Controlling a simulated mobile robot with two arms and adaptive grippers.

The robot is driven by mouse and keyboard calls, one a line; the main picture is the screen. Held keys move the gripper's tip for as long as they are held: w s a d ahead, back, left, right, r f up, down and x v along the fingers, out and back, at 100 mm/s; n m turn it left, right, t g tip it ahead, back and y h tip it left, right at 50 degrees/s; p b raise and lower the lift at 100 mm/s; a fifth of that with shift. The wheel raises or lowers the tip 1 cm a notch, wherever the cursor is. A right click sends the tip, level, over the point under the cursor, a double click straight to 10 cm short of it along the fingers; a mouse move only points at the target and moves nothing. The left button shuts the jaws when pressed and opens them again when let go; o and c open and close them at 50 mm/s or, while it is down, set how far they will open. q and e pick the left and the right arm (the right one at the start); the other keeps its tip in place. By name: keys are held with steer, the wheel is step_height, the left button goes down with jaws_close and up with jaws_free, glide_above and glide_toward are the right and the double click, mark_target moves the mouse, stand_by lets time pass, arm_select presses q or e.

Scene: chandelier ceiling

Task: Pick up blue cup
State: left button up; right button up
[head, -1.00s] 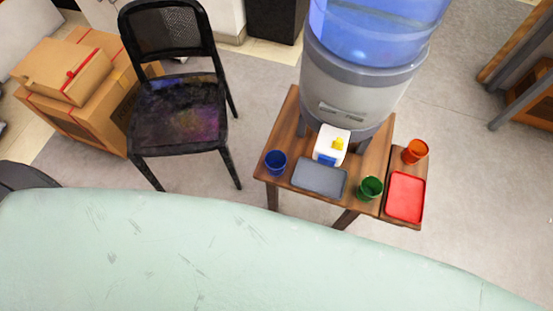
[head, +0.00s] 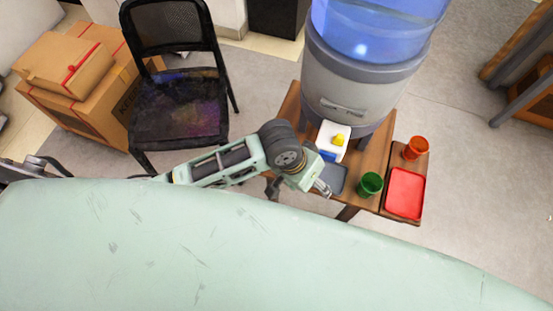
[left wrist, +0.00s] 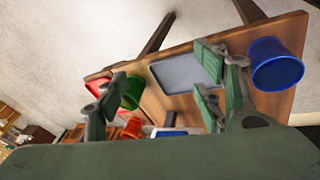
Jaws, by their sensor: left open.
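The blue cup (left wrist: 275,65) stands near the table's edge at the right of the left wrist view. In the head view it is hidden behind my left arm. My left gripper (head: 298,187) is open and empty over the left part of the small wooden table. The left wrist view also shows its spread fingers (left wrist: 160,92). The blue cup lies outside them, beside the right-hand finger, and I cannot tell how far below. My right gripper is not in view.
The wooden table (head: 287,112) bears a large water dispenser (head: 350,80), a grey tray (left wrist: 185,74), a green cup (head: 370,185), an orange cup (head: 416,148) and a red tray (head: 405,194). A black chair (head: 178,108) and cardboard boxes (head: 70,85) stand to the left.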

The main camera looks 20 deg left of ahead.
arm_select(q)
steer(key=w+a+f+n+g+y, duration=0.1)
steer(key=w+a+f+n+y, duration=0.35)
steer(key=w+a, duration=0.6)
steer(key=shift+m+h, duration=0.25)
steer(key=shift+m, duration=0.1)
steer(key=f, duration=0.2)
steer(key=a+f, duration=0.1)
steer(key=f, duration=0.2)
steer(key=s+f, duration=0.1)
steer(key=f, duration=0.2)
steer(key=shift+s+a+b, duration=0.1)
steer(key=shift+a+b, duration=0.15)
steer(key=shift+b, duration=0.1)
steer(key=shift+r, duration=0.1)
steer(key=shift+c, duration=0.3)
steer(key=c, duration=1.2)
